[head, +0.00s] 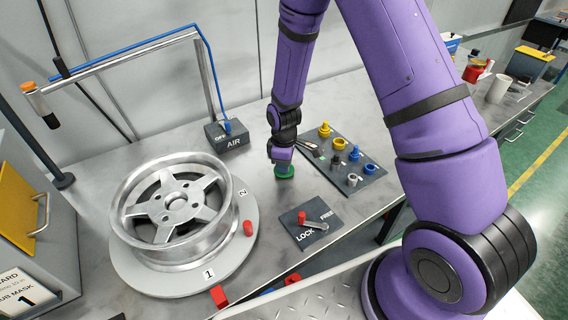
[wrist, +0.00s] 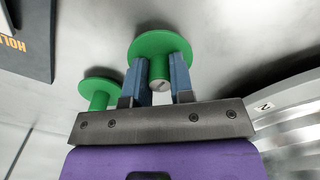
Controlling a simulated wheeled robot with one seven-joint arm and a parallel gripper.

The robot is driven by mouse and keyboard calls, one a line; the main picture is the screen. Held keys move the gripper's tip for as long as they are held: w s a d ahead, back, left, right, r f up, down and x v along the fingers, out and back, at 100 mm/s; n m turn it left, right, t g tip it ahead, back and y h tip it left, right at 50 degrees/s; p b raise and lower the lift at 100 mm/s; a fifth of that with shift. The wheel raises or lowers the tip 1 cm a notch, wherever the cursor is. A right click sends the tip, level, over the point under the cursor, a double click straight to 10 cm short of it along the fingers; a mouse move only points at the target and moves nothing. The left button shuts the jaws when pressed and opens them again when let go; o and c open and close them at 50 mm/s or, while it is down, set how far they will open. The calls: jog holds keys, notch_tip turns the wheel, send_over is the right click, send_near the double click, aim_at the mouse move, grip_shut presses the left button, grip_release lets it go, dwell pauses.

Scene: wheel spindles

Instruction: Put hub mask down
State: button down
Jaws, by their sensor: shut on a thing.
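My gripper (head: 282,157) points down over the metal bench, between the wheel and the dark tool board. In the wrist view its two blue fingers (wrist: 161,80) are shut on the stem of a green disc-shaped piece, which I take as the hub mask (wrist: 152,42). The green piece also shows under the gripper in the head view (head: 284,173), at or close to the bench top; I cannot tell if it touches. A second green disc with a stem (wrist: 98,87) shows beside the left finger in the wrist view. In the head view I cannot make it out separately.
A silver spoked wheel (head: 178,208) lies on a round turntable (head: 247,235) at left. A dark board (head: 312,150) with yellow, blue and grey knobs is right of the gripper. A LOCK panel (head: 308,235) with a lever lies in front; an AIR box (head: 226,137) stands behind.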

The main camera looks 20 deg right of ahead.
jog(key=c, duration=1)
grip_release()
jog(key=shift+f, duration=0.1)
notch_tip(320, 180, up, 12)
jog(key=shift+r, duration=0.25)
jog(key=s+d+r+m+t, duration=0.1)
jog(key=s+d+r+m, duration=0.3)
jog(key=r, duration=0.6)
jog(key=s+r+m+t, duration=0.1)
jog(key=s+r+t, duration=0.1)
jog(key=s+r, duration=0.65)
jog(key=s+d+r+m+t, duration=0.2)
jog(key=s+r+m, duration=0.4)
jog(key=s+r, duration=0.4)
jog(key=s+d, duration=0.1)
jog(key=s, duration=0.3)
jog(key=shift+s+r, duration=0.4)
